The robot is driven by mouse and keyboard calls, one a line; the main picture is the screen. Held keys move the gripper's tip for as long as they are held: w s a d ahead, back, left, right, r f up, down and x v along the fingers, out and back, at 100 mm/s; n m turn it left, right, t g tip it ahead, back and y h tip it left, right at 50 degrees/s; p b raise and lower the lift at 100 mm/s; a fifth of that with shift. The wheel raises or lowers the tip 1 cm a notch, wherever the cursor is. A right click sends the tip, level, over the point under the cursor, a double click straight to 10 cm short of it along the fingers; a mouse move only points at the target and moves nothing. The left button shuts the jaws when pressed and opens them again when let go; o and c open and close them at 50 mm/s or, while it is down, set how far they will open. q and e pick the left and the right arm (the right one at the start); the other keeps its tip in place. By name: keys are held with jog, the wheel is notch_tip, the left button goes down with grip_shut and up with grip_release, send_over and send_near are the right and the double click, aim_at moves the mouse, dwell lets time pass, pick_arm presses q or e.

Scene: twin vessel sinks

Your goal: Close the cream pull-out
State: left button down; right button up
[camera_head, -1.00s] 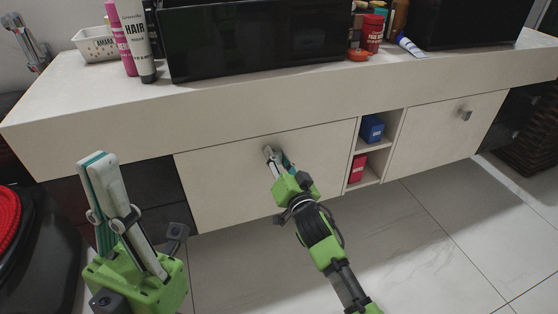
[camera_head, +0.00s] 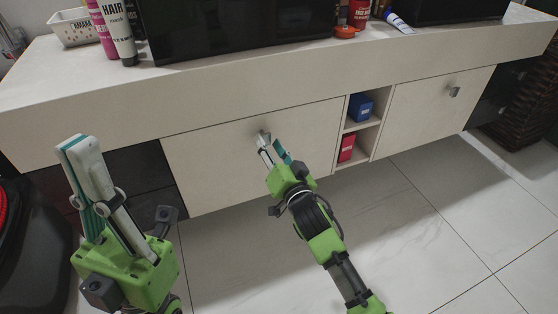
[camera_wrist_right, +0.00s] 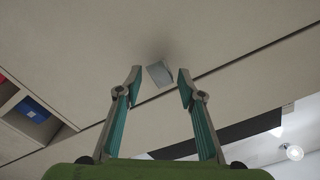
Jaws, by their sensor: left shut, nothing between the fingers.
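The cream pull-out (camera_head: 225,165) is the wide front under the counter, with a small grey metal handle (camera_head: 263,135) near its top. It looks close to flush with the counter face; I cannot tell whether a small gap remains. My right gripper (camera_head: 272,147) is in front of the handle. In the right wrist view its fingers (camera_wrist_right: 160,76) are apart, and the handle (camera_wrist_right: 160,72) shows between and just beyond the tips, apparently ungripped. My left gripper (camera_head: 78,143) is shut and empty, raised at the left, away from the pull-out.
An open shelf with a blue box (camera_head: 361,107) and a red box (camera_head: 347,148) is right of the pull-out. Beyond it is another cream front (camera_head: 435,115) with a handle. Bottles and dark basins stand on the counter (camera_head: 235,92). Tiled floor below is clear.

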jog(key=v, duration=0.8)
